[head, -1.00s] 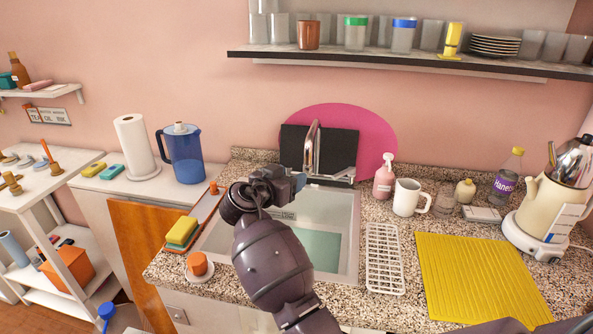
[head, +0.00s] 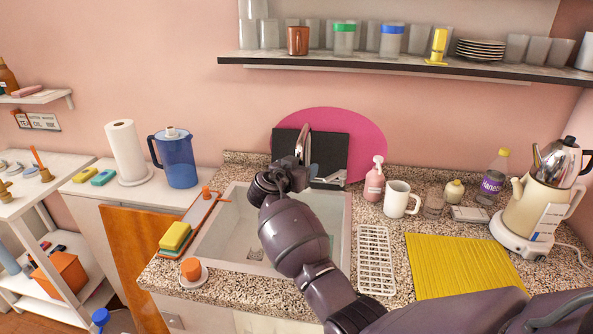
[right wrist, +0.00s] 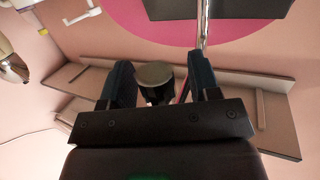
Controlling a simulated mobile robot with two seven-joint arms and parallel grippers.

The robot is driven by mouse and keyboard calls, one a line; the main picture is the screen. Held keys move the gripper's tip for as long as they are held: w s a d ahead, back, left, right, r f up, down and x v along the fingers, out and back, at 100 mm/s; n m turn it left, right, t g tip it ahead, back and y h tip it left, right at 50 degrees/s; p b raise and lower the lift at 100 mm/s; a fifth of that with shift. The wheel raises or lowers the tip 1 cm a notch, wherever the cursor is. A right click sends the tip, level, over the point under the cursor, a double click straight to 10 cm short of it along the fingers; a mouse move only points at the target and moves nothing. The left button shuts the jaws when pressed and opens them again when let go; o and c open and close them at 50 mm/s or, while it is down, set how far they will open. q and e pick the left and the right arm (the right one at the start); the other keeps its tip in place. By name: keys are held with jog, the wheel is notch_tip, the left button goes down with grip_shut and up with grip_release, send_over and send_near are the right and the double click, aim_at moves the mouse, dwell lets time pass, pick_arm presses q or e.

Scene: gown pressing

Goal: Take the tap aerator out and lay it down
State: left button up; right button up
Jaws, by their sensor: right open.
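The chrome tap (head: 303,142) stands behind the sink (head: 348,225), and it also shows in the right wrist view (right wrist: 204,20). My right gripper (head: 300,165) is at the tap, over the back of the sink, and hides the spout end in the head view. In the right wrist view its two fingers (right wrist: 160,85) are open. A round grey-beige disc with a dark side, apparently the tap aerator (right wrist: 155,73), shows between them. I cannot tell whether either finger touches it. My left gripper is not in view.
A black board and pink disc (head: 372,140) stand behind the tap. Right of the sink are a soap bottle (head: 374,185), a white mug (head: 400,198), a white rack (head: 376,260) and a yellow mat (head: 465,265). Sponges (head: 174,236) and an orange-capped piece (head: 191,269) are at left.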

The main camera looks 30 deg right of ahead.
jog(key=shift+d, duration=0.1)
jog(key=c, duration=0.9)
jog(key=shift+o, duration=0.6)
grip_shut()
jog(key=shift+f, duration=0.25)
jog(key=shift+f+b, duration=0.6)
jog(key=shift+b, duration=0.35)
jog(key=shift+f+b, duration=0.3)
